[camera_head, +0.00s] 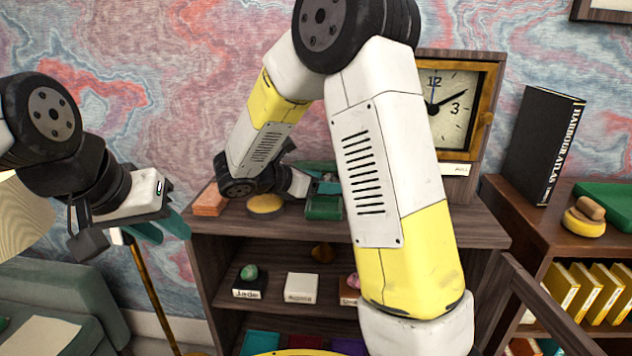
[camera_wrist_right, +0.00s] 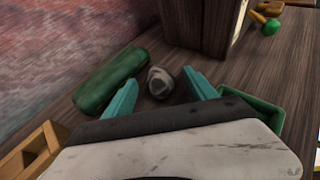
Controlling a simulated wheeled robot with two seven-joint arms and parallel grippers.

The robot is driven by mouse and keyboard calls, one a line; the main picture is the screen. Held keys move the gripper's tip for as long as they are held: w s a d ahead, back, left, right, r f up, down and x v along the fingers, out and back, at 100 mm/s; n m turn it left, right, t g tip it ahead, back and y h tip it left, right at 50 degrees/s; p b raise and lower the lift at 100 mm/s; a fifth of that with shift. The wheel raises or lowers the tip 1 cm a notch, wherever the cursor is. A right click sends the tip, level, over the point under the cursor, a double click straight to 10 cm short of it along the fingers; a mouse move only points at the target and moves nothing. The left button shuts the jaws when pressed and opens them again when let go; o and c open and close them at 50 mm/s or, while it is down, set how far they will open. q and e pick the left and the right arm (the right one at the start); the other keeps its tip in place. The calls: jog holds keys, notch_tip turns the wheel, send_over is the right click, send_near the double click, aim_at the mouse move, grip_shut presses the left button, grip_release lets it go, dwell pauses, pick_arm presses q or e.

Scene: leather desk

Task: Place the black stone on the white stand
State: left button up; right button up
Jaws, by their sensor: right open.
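A dark grey stone with pale patches (camera_wrist_right: 160,82) lies on the wooden shelf top in the right wrist view, just ahead of and between my right fingertips; it is the likely black stone. My right gripper (camera_wrist_right: 161,92) is open and empty. In the head view my right gripper (camera_head: 326,187) is at the shelf top, partly behind my arm, and the stone is hidden. A white stand (camera_head: 302,287) with a label sits bare on the shelf below. My left gripper (camera_head: 162,229) hangs at the left, fingers apart, empty, away from the shelf.
A green roll (camera_wrist_right: 110,80) lies left of the stone, and a green tray (camera_wrist_right: 268,112) is at the right. A clock (camera_head: 445,108) stands behind. Beside the white stand are a black stand (camera_head: 248,293) with a green stone (camera_head: 249,272) and another stand with a pink stone (camera_head: 353,281).

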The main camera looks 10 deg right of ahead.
grip_shut()
jog(key=shift+r, duration=0.1)
dwell(0.3)
